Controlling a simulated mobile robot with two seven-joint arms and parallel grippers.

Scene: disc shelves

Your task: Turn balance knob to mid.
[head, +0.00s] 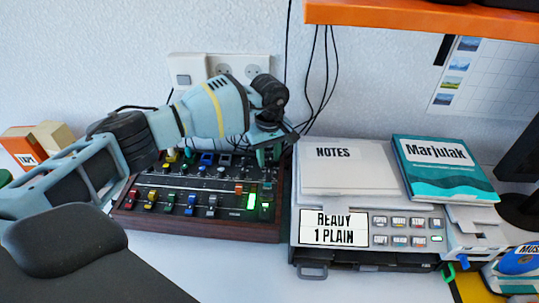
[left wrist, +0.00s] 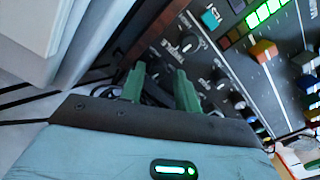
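The mixer (head: 205,226) is a dark board with wooden sides, coloured sliders and green lights, on the white table. My left gripper (head: 268,154) reaches down over its back right corner in the head view. The left wrist view shows its two green fingers (left wrist: 160,82) apart, low over the panel. A dark shape sits between them; I cannot tell whether it is a held knob. Beyond the fingertips are a knob (left wrist: 189,46) beside white lettering and a second small knob (left wrist: 220,74). I cannot read a balance label; the balance knob may be hidden by the fingers.
A grey printer (head: 398,256) with a NOTES pad (head: 345,168) and a teal book (head: 440,168) stands close on the right. An orange shelf (head: 420,20) hangs at the upper right. Wall sockets (head: 222,66) and black cables are behind. White table is clear in front.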

